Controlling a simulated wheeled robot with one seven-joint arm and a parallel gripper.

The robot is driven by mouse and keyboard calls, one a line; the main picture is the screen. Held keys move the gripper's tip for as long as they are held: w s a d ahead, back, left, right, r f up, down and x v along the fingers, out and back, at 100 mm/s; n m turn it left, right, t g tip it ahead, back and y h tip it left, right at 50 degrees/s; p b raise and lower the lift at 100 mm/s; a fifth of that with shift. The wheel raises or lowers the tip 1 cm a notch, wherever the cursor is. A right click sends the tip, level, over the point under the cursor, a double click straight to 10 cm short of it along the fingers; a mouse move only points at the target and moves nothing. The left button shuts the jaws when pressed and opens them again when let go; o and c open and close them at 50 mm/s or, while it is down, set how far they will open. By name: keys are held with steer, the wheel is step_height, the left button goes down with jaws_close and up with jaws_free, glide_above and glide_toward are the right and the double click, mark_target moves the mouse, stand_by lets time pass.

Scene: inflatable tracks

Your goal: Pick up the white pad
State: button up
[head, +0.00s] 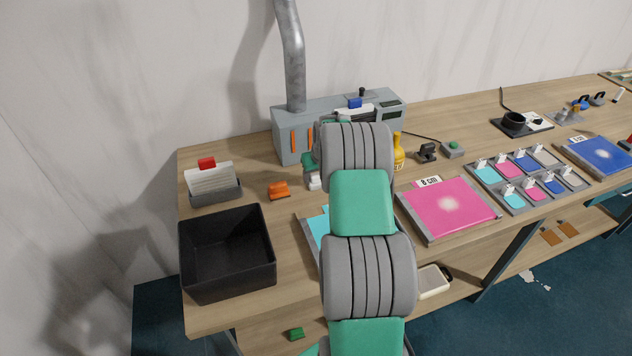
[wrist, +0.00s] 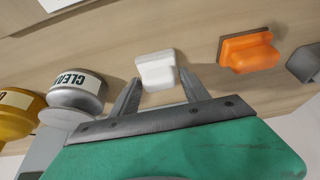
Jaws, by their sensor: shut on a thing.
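The white pad (wrist: 156,69) is a small white block near the middle of the wrist view, close to the wooden bench top. My gripper (wrist: 160,76) has one finger on each side of it and is shut on it. The pad's lower part sits between the fingertips. I cannot tell whether it touches the bench. In the head view the white pad (head: 314,183) shows as a small white patch at the left edge of my arm, which hides most of the gripper.
An orange pad (wrist: 250,52) lies right of the white pad in the wrist view. A container labelled CLEAR (wrist: 77,90) stands left. In the head view, a black bin (head: 228,245), a card holder (head: 213,182) and a grey machine (head: 290,130) surround the spot.

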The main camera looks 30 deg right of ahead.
mark_target(316, 174)
steer(key=shift+c, duration=1.2)
steer(key=shift+r, duration=0.1)
steer(key=shift+r, duration=0.3)
step_height(316, 174, up, 2)
steer(key=shift+w+r+b, duration=0.1)
steer(key=shift+r+b, duration=0.1)
steer(key=shift+b, duration=0.25)
steer(key=s+d+r+b, duration=0.4)
steer(key=s+r, duration=0.5)
steer(key=s, duration=0.4)
steer(key=shift+s+d+r, duration=0.15)
steer(key=shift+s+r, duration=0.1)
steer(key=shift+r, duration=0.15)
